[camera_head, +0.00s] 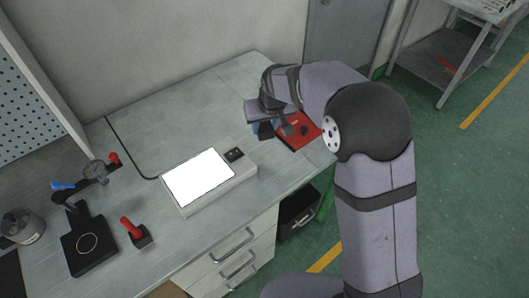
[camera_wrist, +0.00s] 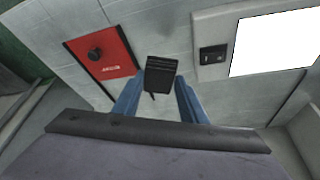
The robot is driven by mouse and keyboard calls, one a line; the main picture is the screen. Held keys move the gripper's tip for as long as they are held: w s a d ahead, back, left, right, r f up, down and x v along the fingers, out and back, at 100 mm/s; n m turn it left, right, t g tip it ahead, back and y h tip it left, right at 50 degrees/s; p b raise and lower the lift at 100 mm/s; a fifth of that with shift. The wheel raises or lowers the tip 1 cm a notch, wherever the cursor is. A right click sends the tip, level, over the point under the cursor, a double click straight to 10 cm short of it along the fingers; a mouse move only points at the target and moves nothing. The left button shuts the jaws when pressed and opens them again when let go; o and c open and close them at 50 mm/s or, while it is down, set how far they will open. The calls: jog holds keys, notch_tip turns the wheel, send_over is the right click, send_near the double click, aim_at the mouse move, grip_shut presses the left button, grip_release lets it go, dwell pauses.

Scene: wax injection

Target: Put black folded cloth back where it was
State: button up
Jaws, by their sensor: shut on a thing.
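My gripper (camera_wrist: 156,90) has its two blue fingers closed on the black folded cloth (camera_wrist: 161,73), a small dark stack with visible layers at the fingertips. In the head view my gripper (camera_head: 260,128) is over the right part of the bench, left of the red pad. The cloth shows there only as a small dark patch (camera_head: 266,132), partly hidden by my wrist. I cannot tell whether the cloth touches the bench.
A red pad (camera_head: 308,140) with a black round knob lies near the bench's right end. A lit white light box (camera_head: 199,178) is left of my gripper. Black tools and red-handled items stand at the left. Bare bench (camera_head: 205,110) lies behind the light box.

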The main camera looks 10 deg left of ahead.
jog(key=shift+f+p, duration=1.15)
jog(key=shift+f, duration=3.85)
jog(key=shift+f, duration=0.15)
jog(key=o, duration=1.1)
jog(key=shift+r, duration=0.25)
jog(key=b+v, duration=0.2)
jog(key=v, duration=0.9)
jog(key=shift+s+r, duration=0.3)
jog(key=shift+r, duration=0.05)
jog(key=shift+d, duration=0.1)
